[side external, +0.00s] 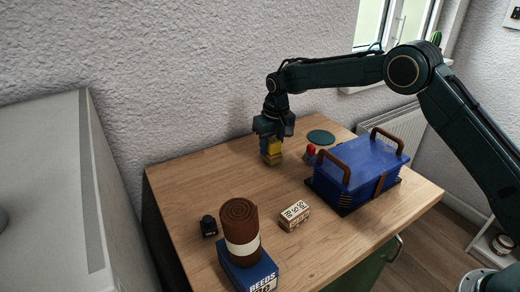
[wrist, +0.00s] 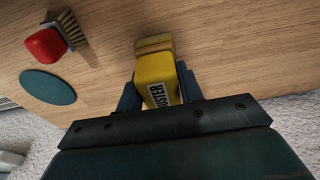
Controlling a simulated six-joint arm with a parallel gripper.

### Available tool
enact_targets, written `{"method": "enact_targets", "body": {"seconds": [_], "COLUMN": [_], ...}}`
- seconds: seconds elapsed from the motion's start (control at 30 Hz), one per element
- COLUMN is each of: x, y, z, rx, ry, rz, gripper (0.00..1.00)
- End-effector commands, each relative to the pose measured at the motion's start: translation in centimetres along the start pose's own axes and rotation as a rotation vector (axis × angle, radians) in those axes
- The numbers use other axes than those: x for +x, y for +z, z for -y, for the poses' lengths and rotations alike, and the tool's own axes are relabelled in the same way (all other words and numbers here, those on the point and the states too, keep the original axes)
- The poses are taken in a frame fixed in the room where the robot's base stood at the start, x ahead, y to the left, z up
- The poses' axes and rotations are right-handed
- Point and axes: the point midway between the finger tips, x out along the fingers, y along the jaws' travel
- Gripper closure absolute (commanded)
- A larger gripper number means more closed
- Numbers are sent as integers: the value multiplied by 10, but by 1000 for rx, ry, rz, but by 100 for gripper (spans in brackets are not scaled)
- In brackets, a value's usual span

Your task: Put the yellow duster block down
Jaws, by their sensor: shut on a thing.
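The yellow duster block (wrist: 156,72) with a black-and-white label is between the fingers of my gripper (wrist: 158,92) in the wrist view. My gripper is shut on it. In the side view the yellow duster block (side external: 273,149) shows below my gripper (side external: 272,136), near the back edge of the wooden table (side external: 210,175). Its paler tan lower end is at or close to the tabletop; I cannot tell whether it touches. Part of the block is hidden by the fingers.
A red-handled brush (side external: 310,152) and a flat green disc (side external: 321,136) lie to the right of my gripper. A blue case (side external: 360,165) with brown handles stands further right. A small lettered box (side external: 294,215), a brown roll (side external: 239,222) on a blue box (side external: 245,272) and a black bottle (side external: 208,226) are nearer the front. The table's middle-left is clear.

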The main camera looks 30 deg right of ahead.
Motion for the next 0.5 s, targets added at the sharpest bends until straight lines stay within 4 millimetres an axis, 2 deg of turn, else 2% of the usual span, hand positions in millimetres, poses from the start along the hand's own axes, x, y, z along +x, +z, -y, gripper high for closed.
{"method": "enact_targets", "body": {"seconds": [0.1, 0.5], "x": [6, 9], "y": [0, 1], "z": [0, 0], "rx": [0, 0], "ry": [-1, 0], "rz": [-3, -2], "gripper": [88, 88]}}
